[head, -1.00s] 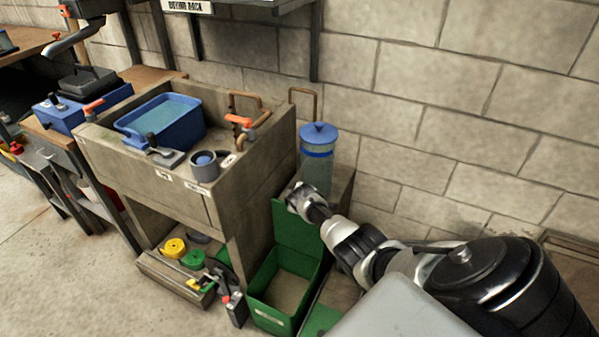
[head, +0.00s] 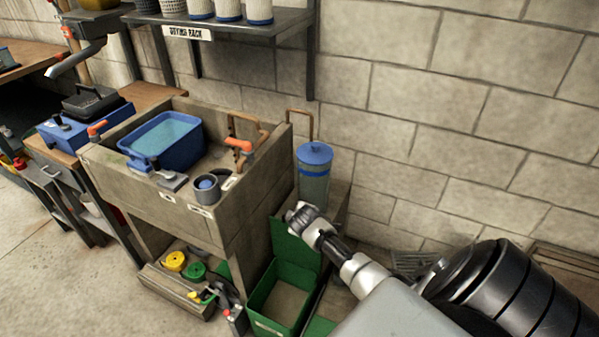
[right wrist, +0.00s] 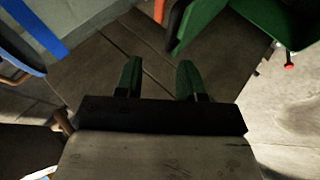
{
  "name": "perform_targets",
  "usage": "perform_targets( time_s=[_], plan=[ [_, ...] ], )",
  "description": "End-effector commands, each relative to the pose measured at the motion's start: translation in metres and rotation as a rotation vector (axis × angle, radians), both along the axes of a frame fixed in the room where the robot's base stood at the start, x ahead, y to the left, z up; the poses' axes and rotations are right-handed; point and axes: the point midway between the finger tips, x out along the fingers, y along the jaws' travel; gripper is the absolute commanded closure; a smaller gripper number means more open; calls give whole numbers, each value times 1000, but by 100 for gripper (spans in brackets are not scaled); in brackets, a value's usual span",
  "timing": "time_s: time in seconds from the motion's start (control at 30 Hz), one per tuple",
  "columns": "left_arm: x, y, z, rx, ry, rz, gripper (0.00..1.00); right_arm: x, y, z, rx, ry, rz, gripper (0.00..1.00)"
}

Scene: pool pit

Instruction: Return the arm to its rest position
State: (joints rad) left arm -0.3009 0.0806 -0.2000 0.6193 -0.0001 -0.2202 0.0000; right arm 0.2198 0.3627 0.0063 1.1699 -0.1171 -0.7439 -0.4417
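My right arm (head: 368,275) comes into the head view from the lower right, with its visible end in front of the blue-lidded canister (head: 314,185) and above the green bin (head: 261,318). In the right wrist view the right gripper (right wrist: 158,72) has two green fingers standing apart with nothing between them. Grey-brown slatted boards (right wrist: 110,60) lie beyond the fingers. The fingers cannot be made out in the head view. My left gripper is in neither view.
A sink unit (head: 225,225) with a blue tub (head: 165,142) stands left of the arm. A drying rack shelf (head: 232,27) holding several pots hangs above. A block wall (head: 440,130) rises behind the arm. Open floor (head: 70,270) shows at lower left.

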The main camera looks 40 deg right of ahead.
Motion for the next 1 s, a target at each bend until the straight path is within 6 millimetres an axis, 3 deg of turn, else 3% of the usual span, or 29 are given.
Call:
perform_targets(
  time_s=[0.5,0.6,0.67,0.77,0.87,1.0],
  plan=[
    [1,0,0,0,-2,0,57,0,0,0,0,0,0,61],
    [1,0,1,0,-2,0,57,-6,4,-9,10,11,0,61],
    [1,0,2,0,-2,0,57,-15,10,-24,30,27,-2,61],
    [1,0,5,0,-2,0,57,-45,29,-65,85,73,-8,61],
    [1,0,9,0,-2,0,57,-92,55,-117,160,131,-25,61],
    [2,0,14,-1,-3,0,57,-170,95,-180,266,217,-62,61]
  ],
)
